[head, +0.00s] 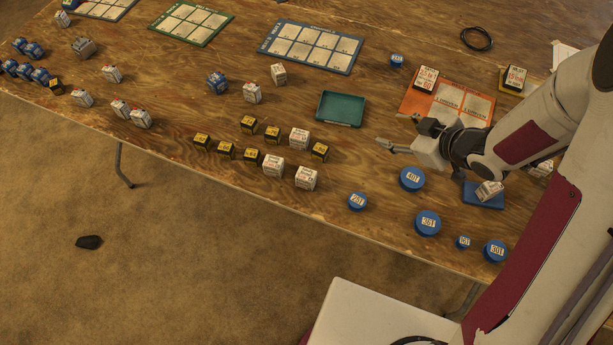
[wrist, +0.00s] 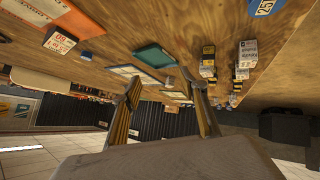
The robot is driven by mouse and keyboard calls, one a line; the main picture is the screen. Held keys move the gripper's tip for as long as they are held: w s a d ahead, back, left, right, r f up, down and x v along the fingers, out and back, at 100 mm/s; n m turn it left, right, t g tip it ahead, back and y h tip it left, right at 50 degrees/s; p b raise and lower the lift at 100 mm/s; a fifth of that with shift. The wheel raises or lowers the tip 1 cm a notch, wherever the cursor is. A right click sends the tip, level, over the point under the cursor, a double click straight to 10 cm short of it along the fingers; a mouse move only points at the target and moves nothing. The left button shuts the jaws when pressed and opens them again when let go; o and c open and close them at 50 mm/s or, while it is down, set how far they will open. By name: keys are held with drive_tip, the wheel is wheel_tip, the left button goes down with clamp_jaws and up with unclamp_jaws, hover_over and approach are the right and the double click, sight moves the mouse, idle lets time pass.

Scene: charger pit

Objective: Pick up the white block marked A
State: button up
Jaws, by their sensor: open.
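Several white blocks with printed labels stand on the wooden table, but the letters are too small to read, so I cannot tell which is marked A. In the head view, one white block (head: 279,74) is near the blue board and another (head: 252,93) is just below it. More are among the yellow-black blocks, such as one white block (head: 299,138) and another (head: 306,178). My gripper (head: 394,130) is open and empty, right of these blocks. In the wrist view, its two fingers (wrist: 161,77) are spread apart with nothing between them.
A green tray (head: 341,109) lies left of my gripper. An orange board (head: 447,98) is beyond it. Blue round weights (head: 428,223) stand near the front edge. A blue pad (head: 483,195) carries a white block. A blue board (head: 311,46) lies at the back.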

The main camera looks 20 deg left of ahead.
drive_tip(key=s+a+f+n+g+y, duration=0.2)
drive_tip(key=s+a+f+g+y, duration=0.1)
drive_tip(key=s+a+f, duration=0.25)
drive_tip(key=n+g+y, duration=0.1)
drive_tip(key=g+y, duration=0.2)
approach(309, 175)
drive_tip(key=shift+a+r, duration=0.2)
drive_tip(key=shift+a, duration=1)
drive_tip(key=shift+a+f, duration=0.1)
drive_tip(key=shift+a+f+h, duration=0.15)
drive_tip(key=shift+a+f, duration=0.1)
drive_tip(key=shift+a, duration=0.25)
drive_tip(key=shift+a+f+h, duration=0.15)
drive_tip(key=shift+a+f, duration=0.05)
drive_tip(key=shift+a, duration=0.35)
drive_tip(key=shift+a, duration=0.1)
drive_tip(key=shift+f+x, duration=0.3)
drive_tip(key=shift+x, duration=2.1)
